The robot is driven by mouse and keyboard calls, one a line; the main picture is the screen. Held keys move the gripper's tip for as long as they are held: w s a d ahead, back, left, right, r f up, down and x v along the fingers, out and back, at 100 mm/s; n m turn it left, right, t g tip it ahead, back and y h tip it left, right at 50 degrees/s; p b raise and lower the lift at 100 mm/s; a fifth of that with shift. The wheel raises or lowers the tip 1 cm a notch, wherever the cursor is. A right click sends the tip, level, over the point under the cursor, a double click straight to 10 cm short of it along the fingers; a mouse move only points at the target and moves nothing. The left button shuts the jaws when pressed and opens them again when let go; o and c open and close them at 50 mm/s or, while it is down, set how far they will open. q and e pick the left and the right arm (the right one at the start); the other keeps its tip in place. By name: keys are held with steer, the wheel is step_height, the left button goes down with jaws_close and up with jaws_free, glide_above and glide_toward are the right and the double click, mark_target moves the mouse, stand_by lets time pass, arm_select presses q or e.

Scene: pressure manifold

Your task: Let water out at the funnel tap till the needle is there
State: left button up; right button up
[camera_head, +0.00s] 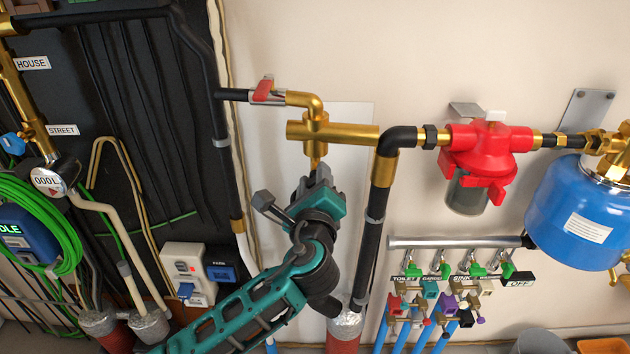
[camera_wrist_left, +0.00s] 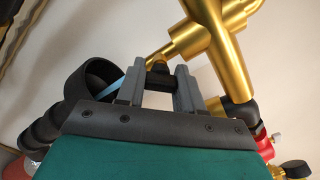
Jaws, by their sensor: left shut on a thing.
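My left gripper (camera_head: 320,178) reaches up from below to the brass fitting (camera_head: 318,130) in the middle of the head view. In the wrist view its two grey fingers (camera_wrist_left: 160,85) are shut on a small black tap handle (camera_wrist_left: 158,72) under the brass body (camera_wrist_left: 205,35). A black round funnel (camera_wrist_left: 85,90) is left of the fingers. A pale blue streak (camera_wrist_left: 132,76), looking like water, runs between the brass spout and the funnel. In the head view my gripper and arm hide the funnel. No readable pressure needle shows. My right gripper is not in view.
A red-handled valve (camera_head: 264,90) sits upper left of the fitting. A red filter (camera_head: 488,145) and a blue tank (camera_head: 572,215) are at right. Several small taps hang from a grey manifold pipe (camera_head: 455,242). A dial marked 000L (camera_head: 48,181) is far left.

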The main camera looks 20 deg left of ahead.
arm_select(q)
steer(key=shift+n, duration=0.5)
steer(key=o, duration=1)
steer(key=shift+o, duration=0.2)
steer(key=v, duration=1.3)
